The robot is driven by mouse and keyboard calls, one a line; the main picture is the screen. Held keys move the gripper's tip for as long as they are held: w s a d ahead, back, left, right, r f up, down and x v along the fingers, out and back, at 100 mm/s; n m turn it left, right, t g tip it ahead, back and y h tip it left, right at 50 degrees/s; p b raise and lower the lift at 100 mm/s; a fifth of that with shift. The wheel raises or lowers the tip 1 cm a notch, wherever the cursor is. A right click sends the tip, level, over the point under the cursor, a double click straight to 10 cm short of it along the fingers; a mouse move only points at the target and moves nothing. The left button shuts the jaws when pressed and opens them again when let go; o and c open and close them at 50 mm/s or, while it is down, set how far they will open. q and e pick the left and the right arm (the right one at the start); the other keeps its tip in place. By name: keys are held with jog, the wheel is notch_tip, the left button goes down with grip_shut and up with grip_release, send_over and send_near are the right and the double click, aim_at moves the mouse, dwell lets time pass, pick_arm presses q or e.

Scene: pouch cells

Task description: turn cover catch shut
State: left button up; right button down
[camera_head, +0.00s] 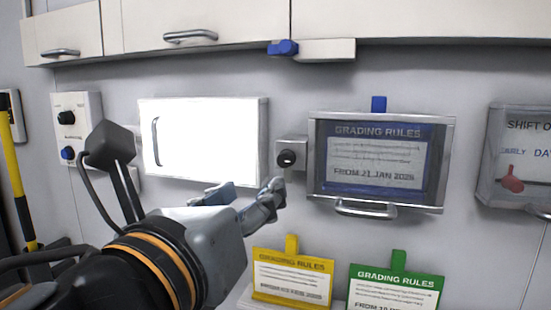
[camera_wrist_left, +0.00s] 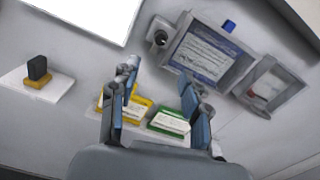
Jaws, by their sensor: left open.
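The catch (camera_head: 287,158) is a small metal block with a round black knob on the wall, at the left side of a framed cover (camera_head: 381,115). The cover lies flat over a blue GRADING RULES card (camera_head: 375,160) and has a bar handle (camera_head: 366,208) along its bottom. I cannot tell the knob's turned position. My left gripper (camera_head: 250,187) is open and empty, below and left of the knob, apart from it in the picture. In the left wrist view the catch (camera_wrist_left: 158,34) shows above the spread fingers (camera_wrist_left: 158,75). My right gripper is out of view.
A bright white panel (camera_head: 203,138) is left of the catch. Yellow (camera_head: 292,278) and green (camera_head: 396,285) cards stand below. A SHIFT box (camera_head: 515,145) hangs at right. Cupboards (camera_head: 220,22) and a small ledge with a blue item (camera_head: 283,47) are above.

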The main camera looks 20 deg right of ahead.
aim_at(283, 162)
pick_arm(q)
jog(key=p+x, duration=0.5)
jog(key=x, duration=0.7)
jog(key=shift+w+d+r, duration=0.15)
jog(key=shift+w+r, duration=0.05)
jog(key=shift+w+d+f+p, duration=0.15)
jog(key=shift+w+d+p, duration=0.3)
jog(key=shift+w, duration=0.1)
jog(key=shift+c, duration=0.7)
jog(key=shift+a, duration=0.1)
grip_shut()
